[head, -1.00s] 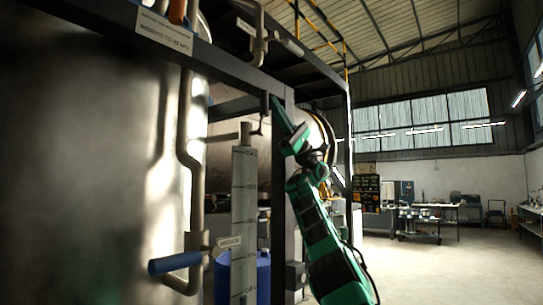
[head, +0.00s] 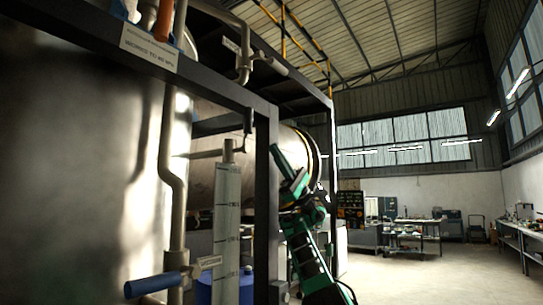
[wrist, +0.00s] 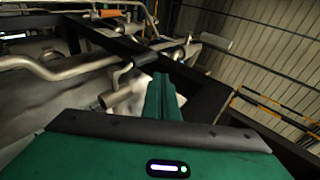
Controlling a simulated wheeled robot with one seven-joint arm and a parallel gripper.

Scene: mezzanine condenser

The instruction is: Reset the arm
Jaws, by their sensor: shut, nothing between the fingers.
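My green and black arm rises at the lower middle of the head view, in front of the steel frame. My gripper (head: 275,150) points up and to the left, beside a dark frame post. In the wrist view my gripper (wrist: 161,78) shows as two green fingers close together, with nothing between them. Beyond the fingertips there are metal pipes and dark beams. I cannot tell the exact gap between the fingers and these.
A large steel tank (head: 75,165) fills the left. A pipe with a blue handle (head: 155,284) and a sight gauge (head: 227,230) stand left of my arm. A dark post (head: 264,200) is close to my gripper. Open floor (head: 430,277) lies to the right, before benches.

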